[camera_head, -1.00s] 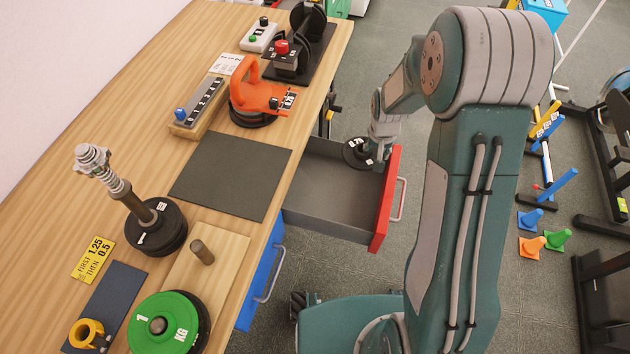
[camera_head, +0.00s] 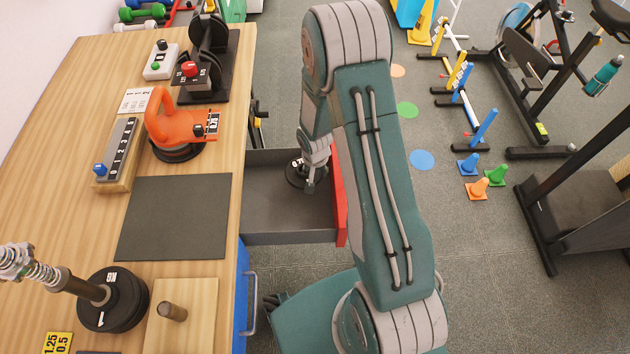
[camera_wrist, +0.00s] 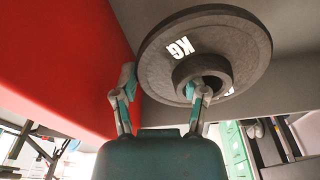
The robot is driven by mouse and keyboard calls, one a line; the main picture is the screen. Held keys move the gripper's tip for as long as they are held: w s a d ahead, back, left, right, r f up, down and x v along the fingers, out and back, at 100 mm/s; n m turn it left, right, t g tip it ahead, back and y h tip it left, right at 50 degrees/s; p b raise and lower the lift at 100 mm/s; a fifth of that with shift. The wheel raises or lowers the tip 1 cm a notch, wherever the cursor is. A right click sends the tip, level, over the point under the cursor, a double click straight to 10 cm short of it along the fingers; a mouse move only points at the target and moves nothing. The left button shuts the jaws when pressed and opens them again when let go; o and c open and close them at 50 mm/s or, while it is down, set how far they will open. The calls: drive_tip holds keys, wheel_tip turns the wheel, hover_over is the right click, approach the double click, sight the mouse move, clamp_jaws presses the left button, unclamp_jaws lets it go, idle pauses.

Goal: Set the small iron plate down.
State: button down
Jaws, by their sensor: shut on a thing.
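The small iron plate (camera_head: 296,174) is a dark disc with white lettering, seen over the open grey drawer (camera_head: 285,222) near its red front (camera_head: 340,190). My gripper (camera_head: 311,168) is shut on the plate, partly hidden by my arm in the head view. In the wrist view, the plate (camera_wrist: 225,45) fills the upper middle. My fingers (camera_wrist: 161,85) reach it, one by its outer rim and one at its raised hub. The red drawer front (camera_wrist: 70,60) is on the left. I cannot tell whether the plate touches the drawer floor.
The wooden table (camera_head: 70,215) left of the drawer carries a bare dark mat (camera_head: 175,215), an orange kettlebell-like handle (camera_head: 175,125), a numbered rack (camera_head: 120,150), a black-plate stack on a bar (camera_head: 125,300) and a board with a peg (camera_head: 190,325).

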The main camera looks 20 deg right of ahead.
drive_tip(key=shift+d+f, duration=0.15)
drive_tip(key=shift+f, duration=2.55)
drive_tip(key=shift+f, duration=0.1)
drive_tip(key=shift+c, duration=2)
unclamp_jaws()
